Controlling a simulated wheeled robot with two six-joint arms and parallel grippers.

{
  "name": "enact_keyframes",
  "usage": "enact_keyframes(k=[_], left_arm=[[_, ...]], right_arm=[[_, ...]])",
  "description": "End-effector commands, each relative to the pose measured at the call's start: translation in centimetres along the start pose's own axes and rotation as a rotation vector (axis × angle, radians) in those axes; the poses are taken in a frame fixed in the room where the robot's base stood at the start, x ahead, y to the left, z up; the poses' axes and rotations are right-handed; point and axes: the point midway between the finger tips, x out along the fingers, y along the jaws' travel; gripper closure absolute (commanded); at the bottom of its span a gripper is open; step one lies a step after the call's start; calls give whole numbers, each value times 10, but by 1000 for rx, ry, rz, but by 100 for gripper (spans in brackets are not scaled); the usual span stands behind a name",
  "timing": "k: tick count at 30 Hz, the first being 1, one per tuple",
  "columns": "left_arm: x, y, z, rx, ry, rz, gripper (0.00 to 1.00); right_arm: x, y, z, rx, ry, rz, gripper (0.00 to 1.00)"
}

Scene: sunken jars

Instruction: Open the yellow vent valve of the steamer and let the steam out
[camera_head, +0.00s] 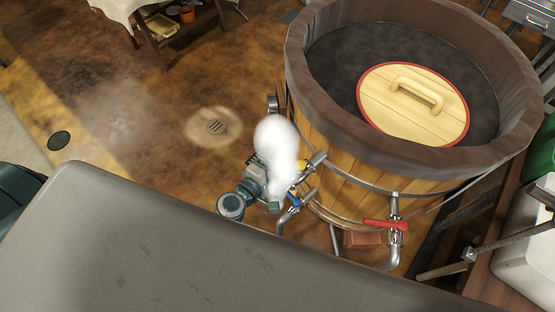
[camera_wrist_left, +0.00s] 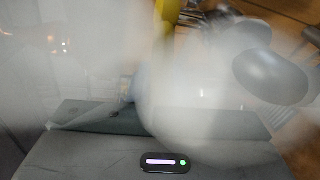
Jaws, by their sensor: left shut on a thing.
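In the left wrist view, the yellow handle (camera_wrist_left: 168,12) shows at the top, and steam blurs most of the picture. My right gripper is not in view.
A blue-handled valve (camera_head: 294,199) is just below the yellow one, and a red-handled valve (camera_head: 384,224) is on a pipe farther right. A round wooden lid (camera_head: 414,104) lies inside the tub. Open floor with a drain (camera_head: 216,127) is to the left.

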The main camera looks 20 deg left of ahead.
Motion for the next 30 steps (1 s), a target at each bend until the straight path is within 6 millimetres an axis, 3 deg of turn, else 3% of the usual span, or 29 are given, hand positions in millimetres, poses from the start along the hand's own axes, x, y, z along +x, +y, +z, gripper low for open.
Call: enact_keyframes(k=[5,6,9,20,30], left_arm=[[0,0,0,0,-1,-1,100],[0,0,0,-1,-1,-1,75],[0,0,0,-1,-1,-1,59],[-6,-2,0,0,-1,-2,59],[-64,-5,0,1,-2,-3,59]], right_arm=[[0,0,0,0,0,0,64],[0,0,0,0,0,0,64],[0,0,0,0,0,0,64],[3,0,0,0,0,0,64],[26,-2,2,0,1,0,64]])
